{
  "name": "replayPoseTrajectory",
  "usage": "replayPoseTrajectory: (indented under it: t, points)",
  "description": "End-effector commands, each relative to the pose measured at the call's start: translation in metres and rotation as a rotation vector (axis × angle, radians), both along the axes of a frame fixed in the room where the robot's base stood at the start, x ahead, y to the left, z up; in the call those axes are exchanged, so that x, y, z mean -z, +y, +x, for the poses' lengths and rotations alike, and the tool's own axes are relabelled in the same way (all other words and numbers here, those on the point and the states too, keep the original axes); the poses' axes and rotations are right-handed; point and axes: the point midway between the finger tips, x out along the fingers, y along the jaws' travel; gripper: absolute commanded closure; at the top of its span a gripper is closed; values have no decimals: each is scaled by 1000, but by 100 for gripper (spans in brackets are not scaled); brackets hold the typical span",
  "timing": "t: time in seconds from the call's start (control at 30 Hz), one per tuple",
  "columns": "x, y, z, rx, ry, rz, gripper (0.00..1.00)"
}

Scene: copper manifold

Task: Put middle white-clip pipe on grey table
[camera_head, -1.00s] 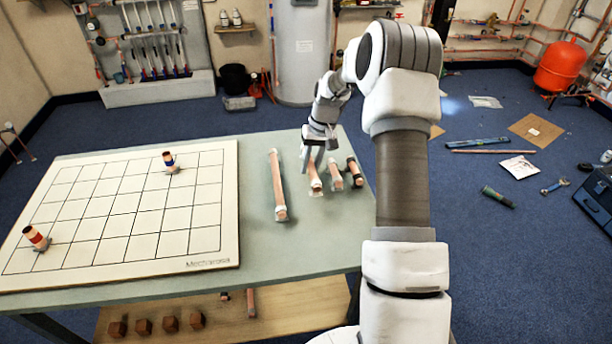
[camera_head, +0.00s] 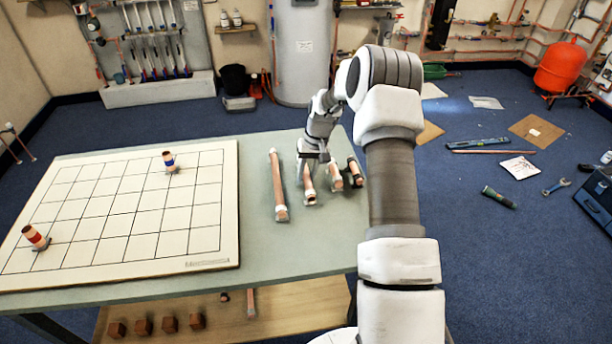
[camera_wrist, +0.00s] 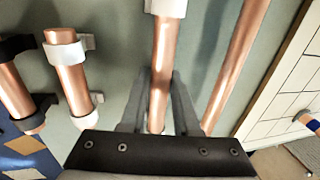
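Two copper pipes with white clips stand between a long copper pipe (camera_head: 278,180) on the left and a dark-clip pipe (camera_head: 355,168) on the right. My gripper (camera_head: 308,163) points down at the left one of these, the middle white-clip pipe (camera_head: 309,183), on the grey table (camera_head: 260,250). In the wrist view, my gripper (camera_wrist: 160,85) has one finger along each side of this pipe (camera_wrist: 161,55), close against it. It looks shut on the pipe. The pipe's height above the table is hard to judge. The other white-clip pipe (camera_head: 335,176) is just to the right.
A white gridded board (camera_head: 110,240) covers the table's left part, with two short banded pipe pieces, one red (camera_head: 36,237) and one blue (camera_head: 170,162). Bare table lies in front of the pipes. A lower shelf (camera_head: 290,315) holds several small blocks.

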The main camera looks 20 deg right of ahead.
Motion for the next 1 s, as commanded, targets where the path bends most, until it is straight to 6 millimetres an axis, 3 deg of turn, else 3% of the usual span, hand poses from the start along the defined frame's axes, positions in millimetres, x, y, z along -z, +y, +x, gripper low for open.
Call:
replayPoseTrajectory:
  t: [0.03,0.13,0.53,1.0]
  points:
    - [0,0,0,0,1,0,59]
    - [0,0,0,0,1,0,44]
    - [-10,-1,0,0,-2,-1,44]
    - [-101,-19,-3,2,-3,-1,44]
